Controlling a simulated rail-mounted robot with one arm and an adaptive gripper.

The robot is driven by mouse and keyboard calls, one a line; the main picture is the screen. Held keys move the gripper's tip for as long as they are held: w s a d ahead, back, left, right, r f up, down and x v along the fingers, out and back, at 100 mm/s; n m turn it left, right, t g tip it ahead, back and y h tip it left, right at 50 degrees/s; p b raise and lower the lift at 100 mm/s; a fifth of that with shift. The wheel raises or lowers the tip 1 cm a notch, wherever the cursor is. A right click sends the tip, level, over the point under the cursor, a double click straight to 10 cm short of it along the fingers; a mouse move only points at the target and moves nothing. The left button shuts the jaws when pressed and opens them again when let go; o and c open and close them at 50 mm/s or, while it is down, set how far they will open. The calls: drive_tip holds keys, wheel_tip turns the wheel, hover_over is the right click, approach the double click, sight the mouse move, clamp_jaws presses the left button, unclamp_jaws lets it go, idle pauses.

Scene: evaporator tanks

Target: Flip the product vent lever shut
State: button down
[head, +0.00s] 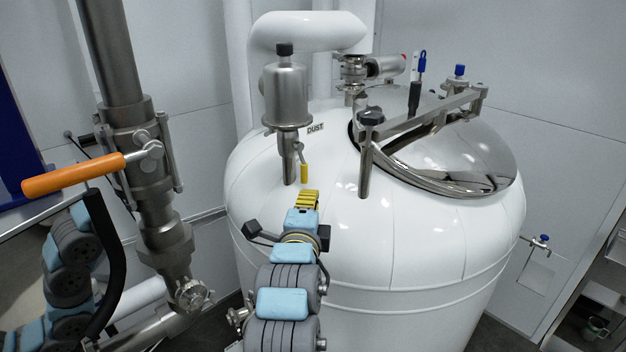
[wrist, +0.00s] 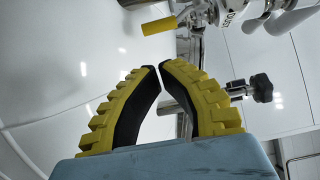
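No readable label in view names the product vent. A small yellow lever (head: 304,172) hangs down beside the pipe under the steel filter canister (head: 287,95), near a sign reading DUST (head: 315,127). It also shows at the top of the wrist view (wrist: 158,26). My gripper (head: 309,195) is just below and in front of this lever, over the white tank's shoulder, and apart from it. In the wrist view, my gripper's two yellow-and-black fingertips (wrist: 161,67) lean together with only a narrow gap and nothing between them.
A larger valve with an orange handle (head: 72,175) sits on the pipe at left. The white tank (head: 400,235) has a shiny hatch (head: 450,160) with a clamp bar and a black knob (head: 371,116). A blue-handled valve (head: 422,62) stands at the back.

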sight(316, 176)
drive_tip(key=shift+w, duration=0.1)
idle(0.3)
drive_tip(key=shift+w+d+p, duration=0.2)
drive_tip(key=shift+w+p, duration=0.3)
drive_tip(key=shift+w, duration=1.1)
drive_tip(key=shift+w+d+p, duration=0.15)
drive_tip(key=shift+w+p, duration=0.4)
drive_tip(key=shift+w, duration=1.1)
drive_tip(key=shift+w+d+p, duration=0.2)
drive_tip(key=shift+w+p, duration=0.3)
drive_tip(key=shift+w, duration=1.1)
